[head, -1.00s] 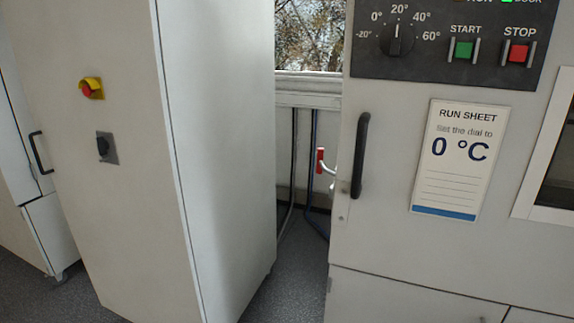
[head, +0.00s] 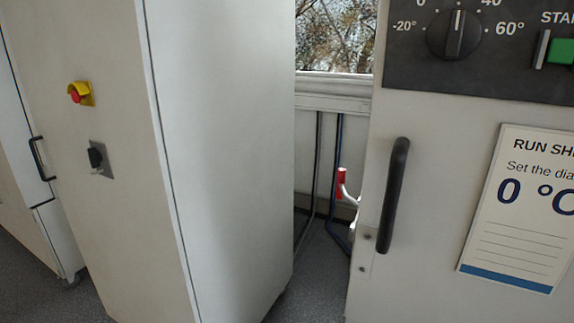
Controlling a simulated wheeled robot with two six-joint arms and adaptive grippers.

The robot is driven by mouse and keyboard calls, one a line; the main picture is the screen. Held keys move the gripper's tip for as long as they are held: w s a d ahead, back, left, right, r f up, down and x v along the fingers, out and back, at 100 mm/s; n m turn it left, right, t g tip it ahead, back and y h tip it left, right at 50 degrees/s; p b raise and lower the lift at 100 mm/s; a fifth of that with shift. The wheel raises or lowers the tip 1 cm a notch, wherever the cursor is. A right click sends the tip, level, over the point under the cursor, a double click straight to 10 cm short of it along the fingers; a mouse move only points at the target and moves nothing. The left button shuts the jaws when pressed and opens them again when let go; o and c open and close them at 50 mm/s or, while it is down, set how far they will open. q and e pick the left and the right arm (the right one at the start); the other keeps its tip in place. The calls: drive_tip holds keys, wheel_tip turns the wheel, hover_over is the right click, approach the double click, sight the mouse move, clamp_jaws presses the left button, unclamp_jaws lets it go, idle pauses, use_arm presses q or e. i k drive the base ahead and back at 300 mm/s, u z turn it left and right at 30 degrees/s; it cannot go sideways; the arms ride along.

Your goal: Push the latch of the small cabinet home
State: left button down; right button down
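A grey cabinet (head: 430,170) fills the right side of the head view, with a black vertical bar handle (head: 394,195) near its left edge. Small round metal fittings (head: 366,250) sit below the handle by the door edge. A white curved lever with a red grip (head: 342,183) shows in the gap left of this cabinet, partly hidden by its edge. I cannot tell which of these, if any, is the small cabinet's latch. Neither of my grippers is in view.
A tall pale cabinet (head: 225,150) with a red-and-yellow knob (head: 80,93) and a black switch (head: 97,157) stands on the left. Dark pipes (head: 335,170) run down the wall in the narrow gap. A run sheet (head: 520,235) and a dial (head: 455,34) are on the right cabinet.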

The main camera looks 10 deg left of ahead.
sight(341, 193)
drive_tip(key=z, duration=0.15)
drive_tip(key=i, duration=0.95)
drive_tip(key=z, duration=0.5)
